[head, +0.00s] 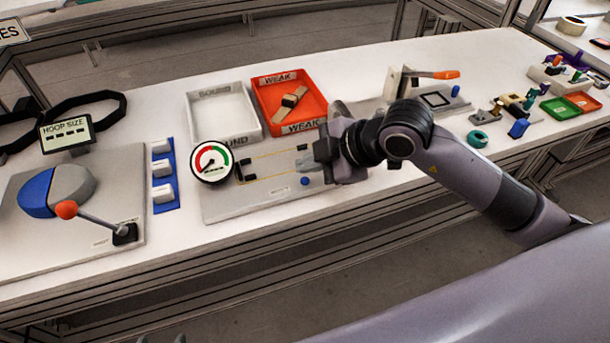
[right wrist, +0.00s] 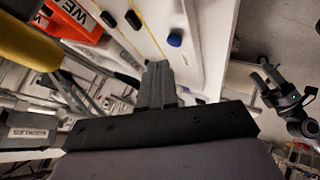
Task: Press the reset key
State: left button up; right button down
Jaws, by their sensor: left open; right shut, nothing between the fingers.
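A round blue button (head: 305,181), which I take as the reset key, sits at the front of the grey test board (head: 235,211) with the gauge. It also shows in the right wrist view (right wrist: 174,40), beyond my fingertips. My right gripper (head: 303,160) is over the right part of this board, its fingers shut and empty. In the right wrist view the closed fingers (right wrist: 158,72) point towards the board, apart from the button in the picture; their height above it is hard to tell. My left gripper (right wrist: 268,82) is open and empty, away from the table.
A red-green dial gauge (head: 211,162) stands on the board's left. Behind are a white tray (head: 190,115) and an orange tray (head: 262,115) holding a strap piece (head: 289,98). Blue-based white switches (head: 163,170) and an orange-knobbed lever (head: 66,209) stand left.

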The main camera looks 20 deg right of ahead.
notch_tip(320, 180, up, 4)
jog(key=p, duration=0.3)
jog(key=shift+r, duration=0.25)
dwell(0.5)
